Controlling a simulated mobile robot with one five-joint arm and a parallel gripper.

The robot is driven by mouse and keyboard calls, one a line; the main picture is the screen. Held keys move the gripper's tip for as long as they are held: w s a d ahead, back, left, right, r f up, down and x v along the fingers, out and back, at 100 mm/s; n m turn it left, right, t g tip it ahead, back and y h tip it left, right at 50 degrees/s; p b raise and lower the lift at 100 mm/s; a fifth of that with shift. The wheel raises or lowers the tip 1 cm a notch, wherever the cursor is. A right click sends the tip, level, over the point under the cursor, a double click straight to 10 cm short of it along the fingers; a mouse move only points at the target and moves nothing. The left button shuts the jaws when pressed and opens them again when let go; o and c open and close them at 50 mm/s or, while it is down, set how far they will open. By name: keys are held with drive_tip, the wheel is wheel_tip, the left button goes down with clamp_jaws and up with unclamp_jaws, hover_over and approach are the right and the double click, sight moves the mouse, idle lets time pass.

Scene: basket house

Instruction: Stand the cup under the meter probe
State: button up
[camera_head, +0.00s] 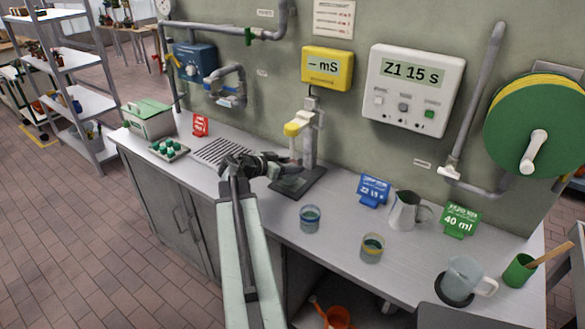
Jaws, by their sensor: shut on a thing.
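The meter probe (294,130) has a yellow head and hangs from a grey stand (309,145) over a dark base plate (301,184). A yellow meter (327,70) reading "– mS" is on the wall above. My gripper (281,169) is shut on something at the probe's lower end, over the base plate. The held thing is mostly hidden; I cannot tell whether it is a cup. A clear cup with a blue band (310,219) stands upright on the counter in front of the base plate. A clear cup with a yellow band (372,248) stands farther right.
A metal jug (406,211) stands between a blue card (373,190) and a green "40 ml" card (460,221). A clear pitcher (466,277) and green pot (520,270) are at right. A drain grate (222,150) and green-topped tray (169,149) lie left. The counter around both cups is clear.

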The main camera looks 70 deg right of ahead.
drive_tip(key=shift+s+d+f+b, duration=0.35)
drive_tip(key=shift+d+f+b, duration=0.3)
drive_tip(key=shift+f+b, duration=0.05)
drive_tip(key=shift+a+f+b, duration=0.1)
drive_tip(key=shift+f+b, duration=0.2)
drive_tip(key=o, duration=1.4)
drive_tip(key=shift+r, duration=0.1)
drive_tip(key=shift+o, duration=0.2)
drive_tip(key=shift+r, duration=0.1)
drive_tip(key=p+v, duration=0.5)
drive_tip(key=v, duration=0.7)
drive_tip(key=shift+w, duration=0.1)
